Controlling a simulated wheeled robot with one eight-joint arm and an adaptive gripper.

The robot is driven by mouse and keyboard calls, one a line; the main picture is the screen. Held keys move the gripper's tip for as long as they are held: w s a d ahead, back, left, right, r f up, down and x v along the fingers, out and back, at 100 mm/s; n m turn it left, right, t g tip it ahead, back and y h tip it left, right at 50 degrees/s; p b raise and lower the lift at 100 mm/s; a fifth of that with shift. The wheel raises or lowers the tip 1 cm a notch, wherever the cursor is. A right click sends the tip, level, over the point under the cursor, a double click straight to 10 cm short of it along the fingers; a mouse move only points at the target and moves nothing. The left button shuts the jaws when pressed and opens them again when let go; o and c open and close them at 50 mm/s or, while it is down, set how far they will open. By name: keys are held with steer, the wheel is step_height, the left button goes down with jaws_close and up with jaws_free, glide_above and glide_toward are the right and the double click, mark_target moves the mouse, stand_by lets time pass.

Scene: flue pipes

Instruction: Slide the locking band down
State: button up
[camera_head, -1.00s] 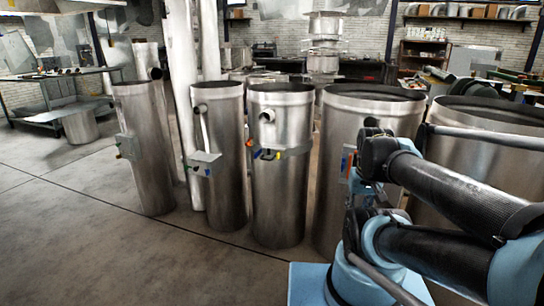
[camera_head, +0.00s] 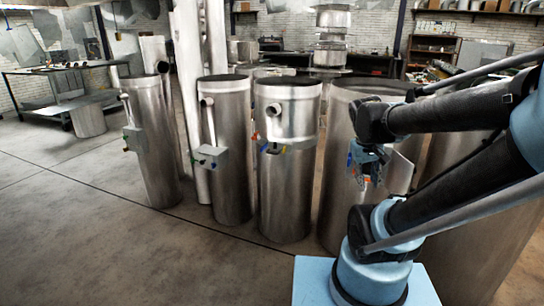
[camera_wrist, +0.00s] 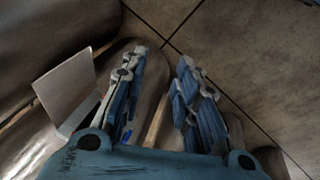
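Several upright metal flue pipes stand on the floor. The third from the left, a two-part pipe (camera_head: 285,190), has a brighter upper section with a short side stub. A thin band-like strip (camera_head: 266,147) with small coloured parts crosses it at the seam; I cannot tell for sure that it is the locking band. My gripper (camera_head: 368,165) hangs in front of the wide fourth pipe (camera_head: 335,190), right of the two-part pipe. In the wrist view its blue fingers (camera_wrist: 160,72) are apart, with no object clearly held. Contact with the pipe cannot be told.
Two narrower pipes, a bracketed one (camera_head: 225,180) and a leaning-looking one (camera_head: 155,160), stand to the left with small shelves and coloured parts. In the wrist view a pale plate (camera_wrist: 68,88) is left of the fingers.

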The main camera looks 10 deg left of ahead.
steer(key=w+a+r+n+t+h, duration=0.25)
steer(key=w+a, duration=0.25)
steer(key=w, duration=0.8)
steer(key=w+a+r+n+t+h, duration=0.1)
steer(key=w+a+h, duration=0.35)
steer(key=w, duration=0.85)
steer(key=w+a+f+n+t+h, duration=0.1)
steer(key=w+a+f+t, duration=0.1)
steer(key=w+a, duration=0.45)
steer(key=w+a+f+n+t, duration=0.1)
steer(key=w+a+f, duration=0.2)
steer(key=a, duration=0.6)
steer(key=n+t+h, duration=0.2)
steer(key=t, duration=0.5)
glide_toward(272, 146)
steer(key=s+a+f, duration=0.3)
steer(key=s+a, duration=0.1)
steer(key=s, duration=0.6)
steer(key=x, duration=1.7)
steer(key=shift+w+f, duration=0.15)
steer(key=shift+w, duration=0.2)
jaws_close()
